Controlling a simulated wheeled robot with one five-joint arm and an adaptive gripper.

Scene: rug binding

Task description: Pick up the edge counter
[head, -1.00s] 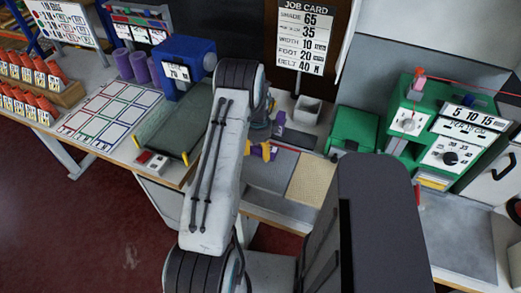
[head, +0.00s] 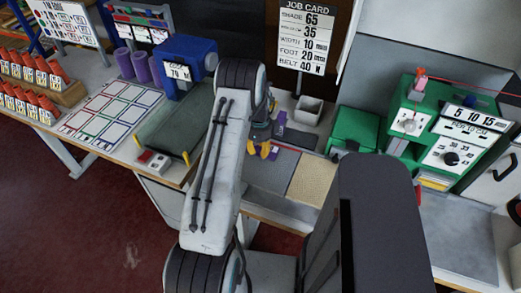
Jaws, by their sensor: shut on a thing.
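My gripper (head: 268,151) shows only in part, beyond my arm, low over the grey work surface of the middle bench. Its orange-yellow fingertips are close together around a small purple piece (head: 274,153), which looks to be the edge counter. The gripper is shut on it. My arm and the fingers hide most of the piece, and I cannot tell whether it touches the surface. Another purple upright part (head: 281,118) stands just behind the gripper, apart from it.
A green box (head: 355,130) and a green machine with dials (head: 440,130) stand to the right. A blue machine (head: 183,62) with a belt bed stands left. A beige pad (head: 311,178) lies bare right of the gripper.

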